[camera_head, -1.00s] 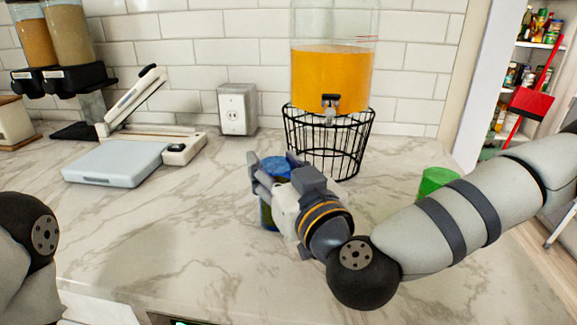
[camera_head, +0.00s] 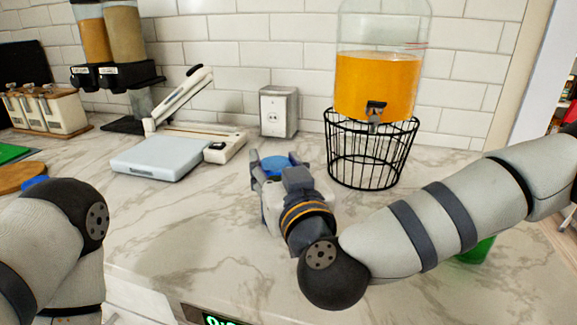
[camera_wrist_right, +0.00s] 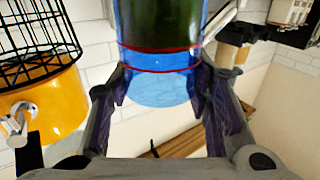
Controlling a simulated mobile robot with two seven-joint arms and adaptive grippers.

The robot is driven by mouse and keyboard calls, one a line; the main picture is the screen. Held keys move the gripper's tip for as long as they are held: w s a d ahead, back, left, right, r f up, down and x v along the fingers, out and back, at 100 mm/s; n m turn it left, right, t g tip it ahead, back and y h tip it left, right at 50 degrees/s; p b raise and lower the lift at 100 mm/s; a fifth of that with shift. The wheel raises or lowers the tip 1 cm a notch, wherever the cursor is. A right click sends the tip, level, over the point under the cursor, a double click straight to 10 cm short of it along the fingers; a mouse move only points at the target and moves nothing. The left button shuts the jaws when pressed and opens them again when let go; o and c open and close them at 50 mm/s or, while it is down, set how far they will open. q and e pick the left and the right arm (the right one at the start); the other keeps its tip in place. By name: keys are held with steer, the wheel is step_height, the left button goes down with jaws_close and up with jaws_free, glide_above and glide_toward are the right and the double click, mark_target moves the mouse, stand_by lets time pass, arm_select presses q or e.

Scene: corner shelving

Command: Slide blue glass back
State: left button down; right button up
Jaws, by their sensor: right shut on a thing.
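My left gripper is out of view; only part of my left arm shows at lower left.
A drink dispenser (camera_head: 377,85) on a black wire stand (camera_head: 372,150) is to the right behind the glass. A white scale (camera_head: 160,157) is to the left. A green cup (camera_head: 475,251) is partly hidden by my right arm. Counter behind the glass (camera_head: 290,150) is clear to the wall outlet.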

steer(key=shift+w+a+f, duration=0.1)
steer(key=shift+w+a, duration=0.15)
steer(key=shift+a, duration=0.6)
steer(key=shift+w+a+f, duration=0.1)
steer(key=shift+w+a, duration=0.15)
steer(key=shift+a, duration=0.6)
steer(key=shift+r, duration=0.1)
steer(key=o, duration=1.6)
steer(key=shift+c, duration=0.2)
